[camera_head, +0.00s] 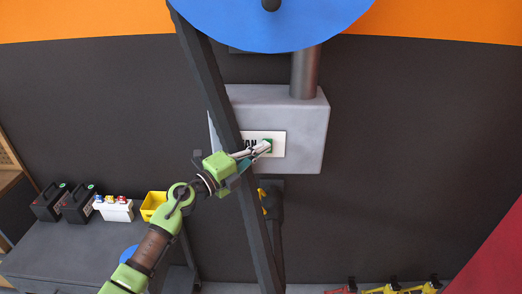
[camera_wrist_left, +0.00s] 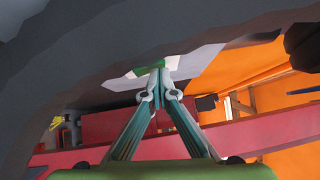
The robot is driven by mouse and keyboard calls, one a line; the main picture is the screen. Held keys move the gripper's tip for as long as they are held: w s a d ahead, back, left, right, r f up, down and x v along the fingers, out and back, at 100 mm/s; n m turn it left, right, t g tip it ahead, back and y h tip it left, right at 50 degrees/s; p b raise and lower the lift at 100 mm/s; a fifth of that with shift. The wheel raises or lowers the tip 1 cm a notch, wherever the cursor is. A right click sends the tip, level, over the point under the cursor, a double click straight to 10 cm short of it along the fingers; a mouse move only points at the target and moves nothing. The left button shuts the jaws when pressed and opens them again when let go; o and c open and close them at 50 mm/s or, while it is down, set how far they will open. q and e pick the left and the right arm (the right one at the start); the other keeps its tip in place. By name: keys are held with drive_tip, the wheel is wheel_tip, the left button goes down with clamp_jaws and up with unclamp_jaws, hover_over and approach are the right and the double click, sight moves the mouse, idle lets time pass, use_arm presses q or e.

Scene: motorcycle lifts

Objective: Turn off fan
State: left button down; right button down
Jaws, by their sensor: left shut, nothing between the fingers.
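A grey box (camera_head: 300,115) on the dark wall carries a white panel (camera_head: 278,153), lettered with what reads as "FAN" and partly covered by my gripper. A small green switch (camera_head: 267,154) sits on the panel. My left gripper (camera_head: 266,147) is shut and empty, its tips in front of the switch. In the left wrist view the closed fingertips (camera_wrist_left: 158,85) point at a green and white patch (camera_wrist_left: 150,68) just beyond them. I cannot tell whether they touch it. My right gripper is in neither view.
A dark slanted post (camera_head: 258,225) runs past the box, close to my left wrist. A blue disc (camera_head: 275,22) is above. A grey bench (camera_head: 80,250) at lower left holds black cases, a white bin and a yellow bin (camera_head: 152,204).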

use_arm(q)
drive_tip(key=v, duration=1.2)
